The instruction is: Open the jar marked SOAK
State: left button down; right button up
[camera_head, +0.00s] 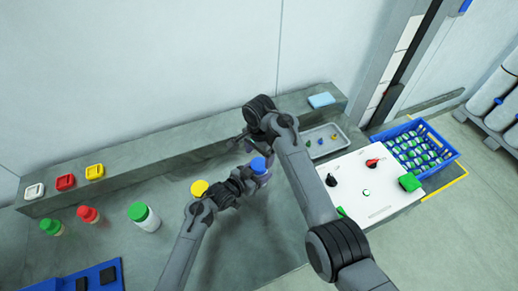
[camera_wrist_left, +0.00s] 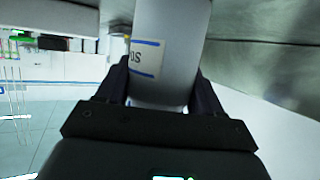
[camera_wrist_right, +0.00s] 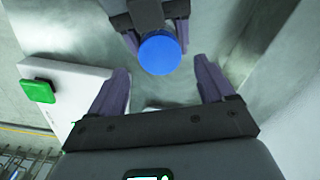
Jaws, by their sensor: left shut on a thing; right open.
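A white jar with a blue lid (camera_head: 259,165) is held by my left gripper (camera_head: 247,176) above the bench. In the left wrist view the jar's white body (camera_wrist_left: 172,35) sits between the fingers. Its label shows inverted letters that look like S and O; the rest is hidden. My right gripper (camera_head: 246,142) is open and empty, just above the jar. In the right wrist view the blue lid (camera_wrist_right: 160,54) lies beyond the open fingertips (camera_wrist_right: 160,80), roughly centred between them and apart from both.
Green-lidded (camera_head: 144,216), red-lidded (camera_head: 88,214) and yellow-lidded (camera_head: 199,188) jars stand at the left. A grey tray (camera_head: 344,150) with small items, a white panel with knobs (camera_head: 375,205) and a blue crate (camera_head: 447,160) are at the right. Coloured squares line the back ledge.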

aim_at(259, 164)
jog(key=shift+f, duration=2.5)
jog(key=c, duration=1.1)
jog(key=n, duration=0.7)
jog(key=o, duration=1.2)
jog(key=shift+r, duration=0.2)
